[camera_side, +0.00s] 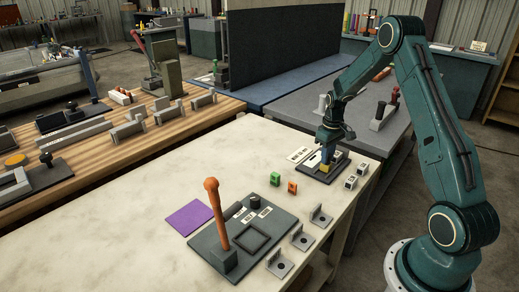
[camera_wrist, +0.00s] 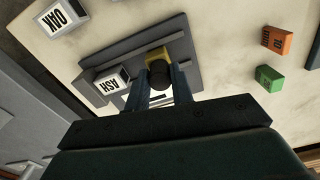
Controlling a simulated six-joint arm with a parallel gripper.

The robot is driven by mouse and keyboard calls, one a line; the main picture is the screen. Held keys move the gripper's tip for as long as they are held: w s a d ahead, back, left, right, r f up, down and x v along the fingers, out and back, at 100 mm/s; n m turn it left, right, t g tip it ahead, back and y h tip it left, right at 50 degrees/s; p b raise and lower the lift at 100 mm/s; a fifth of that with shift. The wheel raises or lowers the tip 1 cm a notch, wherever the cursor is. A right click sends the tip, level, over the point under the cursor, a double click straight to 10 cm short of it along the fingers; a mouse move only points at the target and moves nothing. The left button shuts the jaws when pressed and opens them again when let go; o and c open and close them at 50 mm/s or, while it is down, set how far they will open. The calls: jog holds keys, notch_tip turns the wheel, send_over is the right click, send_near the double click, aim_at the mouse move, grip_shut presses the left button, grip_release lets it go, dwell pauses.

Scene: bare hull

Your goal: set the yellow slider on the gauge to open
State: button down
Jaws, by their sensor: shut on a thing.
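The gauge is a dark plate (camera_side: 313,171) near the far right end of the pale table. It also shows in the wrist view (camera_wrist: 130,45). The yellow slider (camera_side: 325,168) is on it, with a black round knob in front of it in the wrist view, where its yellow body (camera_wrist: 158,56) shows beyond the knob. My gripper (camera_side: 326,151) reaches down over the gauge. In the wrist view its two fingers (camera_wrist: 161,82) are on either side of the slider's knob, shut on it. The gauge's markings are mostly hidden, so the slider's setting cannot be read.
Two white-faced blocks, OAK (camera_wrist: 58,18) and ASH (camera_wrist: 110,82), are close beside the gauge. A green block (camera_side: 275,179) and an orange block (camera_side: 292,187) stand to its left. A plate with an orange lever (camera_side: 213,215) and a purple square (camera_side: 187,218) are nearer the camera.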

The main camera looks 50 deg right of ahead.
jog(key=shift+a, duration=0.15)
jog(key=c, duration=1.2)
grip_release()
jog(key=shift+r, duration=0.2)
notch_tip(320, 180, up, 14)
jog(key=shift+f, duration=0.25)
